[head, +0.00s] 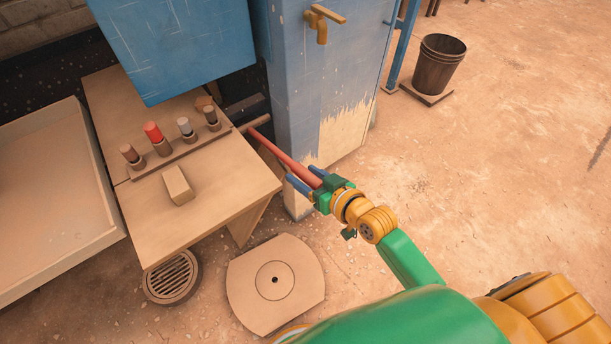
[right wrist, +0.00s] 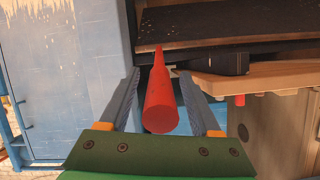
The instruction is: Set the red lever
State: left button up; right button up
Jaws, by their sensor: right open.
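The red lever (head: 282,152) is a long tapered bar that slants out between the wooden table and the blue cabinet in the head view. Its thick free end points toward my right gripper (head: 306,181). In the right wrist view the lever (right wrist: 161,98) lies between the two blue-grey fingers of my right gripper (right wrist: 160,103). The fingers are open, with a visible gap on both sides of the lever. My left gripper is not in view.
A wooden table (head: 238,178) stands left of the lever, with a rack of several capped bottles and a small block (head: 177,185). The blue cabinet (head: 305,90) with a tap is behind. A round plate (head: 300,262) and drain (head: 172,277) are on the floor.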

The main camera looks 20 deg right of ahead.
jog(key=shift+s, duration=0.1)
grip_shut()
dwell(1.3)
